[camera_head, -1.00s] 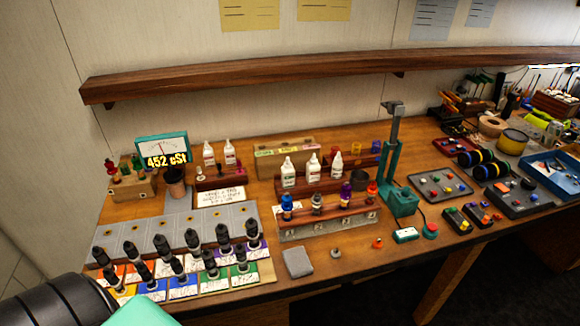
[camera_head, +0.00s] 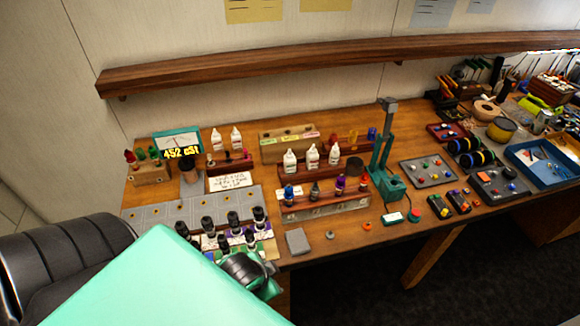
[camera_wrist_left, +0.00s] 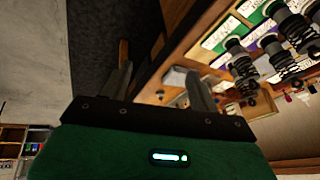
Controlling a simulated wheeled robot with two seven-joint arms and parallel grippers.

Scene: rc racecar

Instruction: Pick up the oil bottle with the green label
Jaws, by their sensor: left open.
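Three white oil bottles stand in the middle wooden rack in the head view: left (camera_head: 290,161), middle (camera_head: 312,157) and right (camera_head: 334,155). Two more white bottles stand behind at the left, one (camera_head: 216,141) beside the other (camera_head: 236,139). Their label colours are too small to tell. My left gripper (camera_wrist_left: 160,88) is open and empty in the wrist view, its two fingers spread near the bench's front edge. In the head view my teal left arm hides its fingertips, at the front left, well short of the bottles. My right gripper is not in view.
Black shock absorbers (camera_head: 233,218) stand on coloured cards beside my left arm; a green card (camera_wrist_left: 257,14) shows in the wrist view. A front rack (camera_head: 325,208) and a teal press stand (camera_head: 384,160) flank the bottles. A long shelf (camera_head: 300,60) overhangs the back.

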